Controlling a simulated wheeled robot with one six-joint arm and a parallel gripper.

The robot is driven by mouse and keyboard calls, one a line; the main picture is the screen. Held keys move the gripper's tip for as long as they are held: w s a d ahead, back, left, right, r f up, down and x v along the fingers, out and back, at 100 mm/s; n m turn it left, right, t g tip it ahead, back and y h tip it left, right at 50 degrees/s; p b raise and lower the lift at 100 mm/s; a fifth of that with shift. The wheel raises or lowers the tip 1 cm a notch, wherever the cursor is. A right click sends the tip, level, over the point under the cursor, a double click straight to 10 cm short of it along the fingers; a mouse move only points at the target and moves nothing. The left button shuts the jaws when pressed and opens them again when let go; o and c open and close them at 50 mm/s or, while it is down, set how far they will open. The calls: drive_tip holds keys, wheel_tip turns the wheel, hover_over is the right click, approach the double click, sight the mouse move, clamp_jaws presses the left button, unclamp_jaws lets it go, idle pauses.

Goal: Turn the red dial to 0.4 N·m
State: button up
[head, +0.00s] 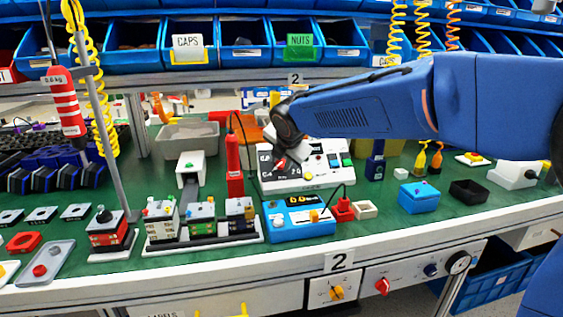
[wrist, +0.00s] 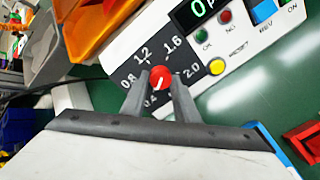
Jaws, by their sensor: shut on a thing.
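The red dial (wrist: 160,77) sits on a dark scale plate marked 0.4, 0.8, 1.2, 1.6 and 2.0. The dial's white pointer mark is aimed down and left in the wrist view, roughly toward the 0.4 label beside the left finger. My gripper (wrist: 161,85) has one finger on each side of the dial and is shut on it. The scale plate is on a white control box (head: 310,180) standing on the green bench.
The box also has a green display (wrist: 203,8) and several coloured buttons, including a yellow one (wrist: 217,67). A red screwdriver (head: 235,165) stands left of the box. A blue unit (head: 290,222) is in front; a blue box (head: 418,197) is to the right.

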drive_tip(key=o, duration=1.1)
drive_tip(key=shift+c, duration=0.2)
drive_tip(key=v, duration=1.7)
drive_tip(key=shift+s+r, duration=0.15)
drive_tip(key=shift+s, duration=0.05)
